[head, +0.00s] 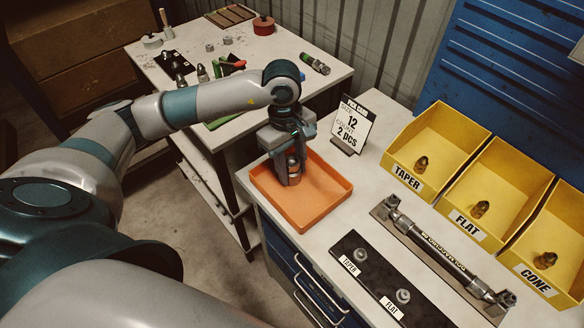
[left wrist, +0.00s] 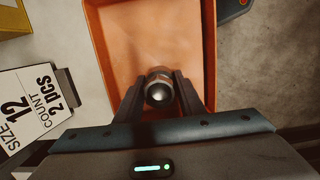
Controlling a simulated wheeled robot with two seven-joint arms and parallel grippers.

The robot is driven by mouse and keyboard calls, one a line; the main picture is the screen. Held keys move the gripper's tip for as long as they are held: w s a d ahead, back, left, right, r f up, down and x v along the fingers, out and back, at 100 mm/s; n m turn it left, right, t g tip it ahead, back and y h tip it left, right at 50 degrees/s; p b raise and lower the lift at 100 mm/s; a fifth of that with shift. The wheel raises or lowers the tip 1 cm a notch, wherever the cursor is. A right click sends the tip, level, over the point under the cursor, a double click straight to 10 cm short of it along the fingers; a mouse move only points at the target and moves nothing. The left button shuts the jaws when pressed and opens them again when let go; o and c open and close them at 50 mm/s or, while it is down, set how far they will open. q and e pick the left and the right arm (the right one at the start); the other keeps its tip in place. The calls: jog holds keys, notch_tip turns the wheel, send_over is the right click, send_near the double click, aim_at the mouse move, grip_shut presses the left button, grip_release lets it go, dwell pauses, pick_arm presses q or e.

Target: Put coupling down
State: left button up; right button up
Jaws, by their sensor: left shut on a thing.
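A metal coupling (left wrist: 159,90) with a rounded end is held between the fingers of my left gripper (left wrist: 158,104). In the head view my left gripper (head: 291,174) points down over the orange tray (head: 318,217), with the coupling (head: 292,164) partly hidden between its fingers. The tray also fills the middle of the left wrist view (left wrist: 105,50). I cannot tell whether the coupling touches the tray floor. The rest of the tray looks empty. My right gripper does not show.
A sign reading size 12, count 2 pcs (head: 352,125) stands behind the tray. Yellow bins marked taper (head: 408,178), flat (head: 468,222) and cone (head: 537,278) stand at right, each with a fitting. A hose assembly (head: 440,255) and a black board (head: 375,285) lie in front of them.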

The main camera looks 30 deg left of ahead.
pick_arm(q)
jog(key=shift+f+b, duration=0.1)
jog(key=shift+b, duration=0.2)
jog(key=o, duration=1.3)
jog(key=shift+c, duration=0.2)
